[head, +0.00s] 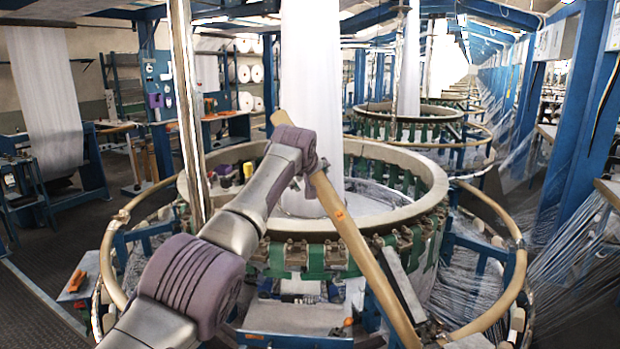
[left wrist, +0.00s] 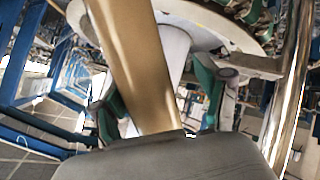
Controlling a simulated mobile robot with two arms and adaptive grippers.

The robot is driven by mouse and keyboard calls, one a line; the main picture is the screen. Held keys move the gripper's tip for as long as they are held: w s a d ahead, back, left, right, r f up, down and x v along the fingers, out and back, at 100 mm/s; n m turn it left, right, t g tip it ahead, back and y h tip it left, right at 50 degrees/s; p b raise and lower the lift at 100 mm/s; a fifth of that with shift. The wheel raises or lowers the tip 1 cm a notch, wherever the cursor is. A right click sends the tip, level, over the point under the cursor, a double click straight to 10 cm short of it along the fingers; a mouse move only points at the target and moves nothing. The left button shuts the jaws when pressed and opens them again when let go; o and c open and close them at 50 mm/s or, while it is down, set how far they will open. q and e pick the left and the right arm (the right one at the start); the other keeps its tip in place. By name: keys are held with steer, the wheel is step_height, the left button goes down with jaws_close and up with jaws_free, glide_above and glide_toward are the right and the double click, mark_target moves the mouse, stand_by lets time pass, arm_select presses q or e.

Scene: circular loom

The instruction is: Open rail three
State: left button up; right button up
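A long tan rail (head: 350,240) with a small orange mark, too small to read, stands tilted across the front of the circular loom (head: 400,215). Its upper end is behind my left wrist. My left gripper (head: 306,178) is close to the upper part of this rail and mostly hidden by my wrist. Curved tan rails lie at the left (head: 108,255) and right (head: 512,250) of the loom. My right gripper is out of view.
A white fabric column (head: 312,80) rises from the loom's middle. A metal post (head: 184,100) stands left of my arm. Blue frames and thread bundles (head: 565,270) crowd the right side. An orange tool (head: 77,280) lies on a small tray at the left. The left floor (head: 40,240) is clear.

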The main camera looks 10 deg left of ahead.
arm_select(q)
steer(key=shift+s+r, duration=0.1)
steer(key=shift+r, duration=0.05)
steer(key=shift+s+r, duration=0.5)
steer(key=shift+s, duration=0.05)
steer(key=v, duration=1)
steer(key=shift+s, duration=0.15)
